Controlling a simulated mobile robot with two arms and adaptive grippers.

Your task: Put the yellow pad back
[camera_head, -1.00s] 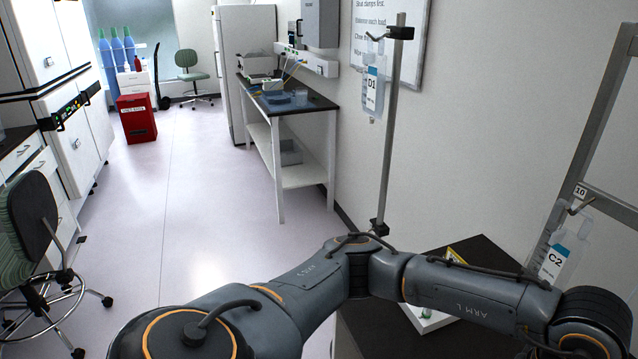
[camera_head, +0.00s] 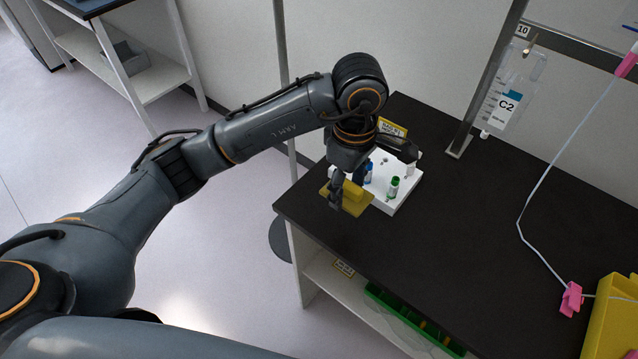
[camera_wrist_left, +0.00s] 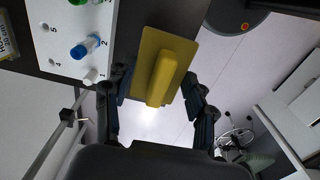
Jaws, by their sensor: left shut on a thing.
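The yellow pad (camera_head: 351,205) is a flat plate with a raised block handle. In the left wrist view the pad (camera_wrist_left: 175,48) lies between the fingers, with its handle toward me. My left gripper (camera_head: 345,185) is shut on it, at the left end of the dark table in the head view. The gripper also shows in the left wrist view (camera_wrist_left: 158,92), its fingers on both sides of the pad. Floor shows past the pad there. I cannot tell its height above the table. My right gripper is not in view.
A white numbered rack (camera_head: 405,197) with several vials stands close beside the pad. A yellow sign (camera_head: 391,127) is behind it. A C2 bag (camera_head: 508,100) hangs behind. A green tray (camera_head: 405,312) is on the shelf below.

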